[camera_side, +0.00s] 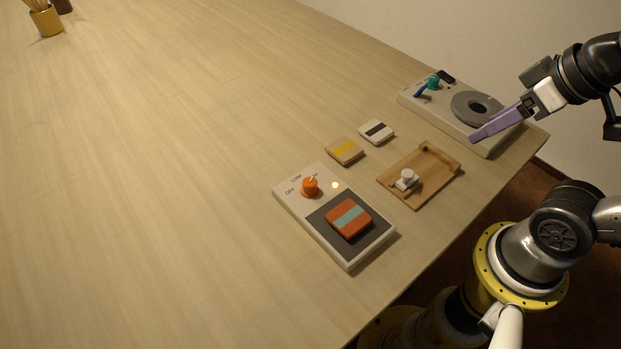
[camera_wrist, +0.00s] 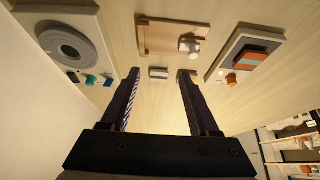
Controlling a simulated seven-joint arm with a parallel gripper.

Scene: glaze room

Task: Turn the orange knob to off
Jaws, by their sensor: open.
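The orange knob (camera_side: 311,188) stands on the far part of a pale control panel (camera_side: 348,263), beside printed OFF and LOW labels. A light mark on the knob seems to face away from OFF, but its exact setting is too small to tell. A small round light glows right of the knob. The knob (camera_wrist: 231,80) also shows at the right of the wrist view. My gripper (camera_side: 476,136), with purple fingers, is over the disc device, well right of the knob. In the wrist view my gripper (camera_wrist: 160,74) is open, with nothing held between its fingers.
A tile with a teal stripe (camera_side: 348,218) lies on the panel's dark pad.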

